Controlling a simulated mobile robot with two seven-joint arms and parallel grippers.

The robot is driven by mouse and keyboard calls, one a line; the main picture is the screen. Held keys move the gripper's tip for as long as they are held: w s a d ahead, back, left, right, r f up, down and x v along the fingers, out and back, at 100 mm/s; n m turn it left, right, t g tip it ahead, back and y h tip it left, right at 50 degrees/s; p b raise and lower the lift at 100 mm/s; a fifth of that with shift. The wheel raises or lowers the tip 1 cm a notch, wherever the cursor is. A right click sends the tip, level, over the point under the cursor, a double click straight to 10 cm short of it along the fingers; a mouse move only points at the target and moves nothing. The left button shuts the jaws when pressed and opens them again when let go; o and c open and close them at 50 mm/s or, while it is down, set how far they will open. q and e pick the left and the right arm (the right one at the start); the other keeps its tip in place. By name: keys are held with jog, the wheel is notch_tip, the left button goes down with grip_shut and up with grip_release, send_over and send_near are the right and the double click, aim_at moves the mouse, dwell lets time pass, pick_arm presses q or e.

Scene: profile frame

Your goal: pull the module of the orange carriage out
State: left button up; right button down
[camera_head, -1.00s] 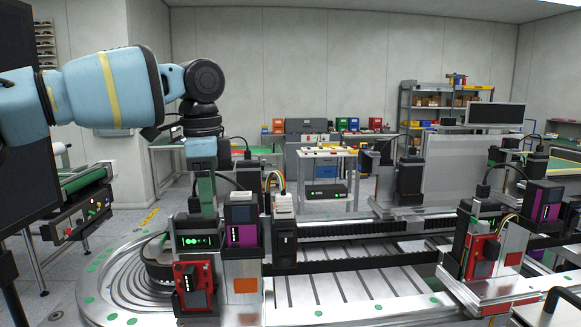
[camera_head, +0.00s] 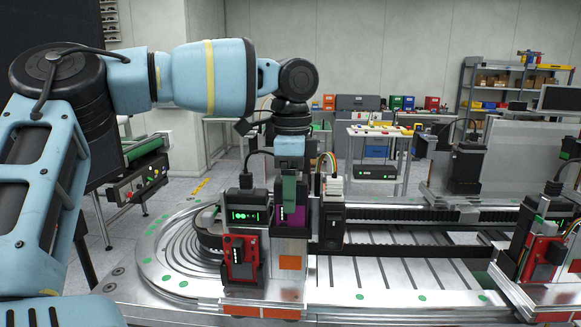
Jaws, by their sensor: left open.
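The orange carriage (camera_head: 291,262), marked by an orange square on its silver front, stands at the near left of the machine. Its module with a purple face (camera_head: 297,213) sits in the upper right part of the carriage, beside a black unit with green lights (camera_head: 243,216). My left gripper (camera_head: 289,192) points straight down at this module. Its green finger is in front of the module's upper part and hides some of it. The jaws are open; whether a finger touches the module I cannot tell. My right gripper is out of view.
A red-and-black unit (camera_head: 241,258) is on the carriage's lower left front. A white connector with coloured wires (camera_head: 333,187) stands close on the right. A black cable plug (camera_head: 245,180) rises on the left. Another carriage (camera_head: 541,250) stands at the far right.

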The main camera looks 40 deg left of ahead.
pick_arm(q)
jog(key=shift+f, duration=1)
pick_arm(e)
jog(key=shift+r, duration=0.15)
pick_arm(q)
jog(key=c, duration=1.2)
jog(key=shift+r, duration=0.1)
jog(key=shift+r, duration=1)
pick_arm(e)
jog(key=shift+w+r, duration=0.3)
pick_arm(q)
jog(key=shift+r+p, duration=0.5)
jog(key=shift+r, duration=0.95)
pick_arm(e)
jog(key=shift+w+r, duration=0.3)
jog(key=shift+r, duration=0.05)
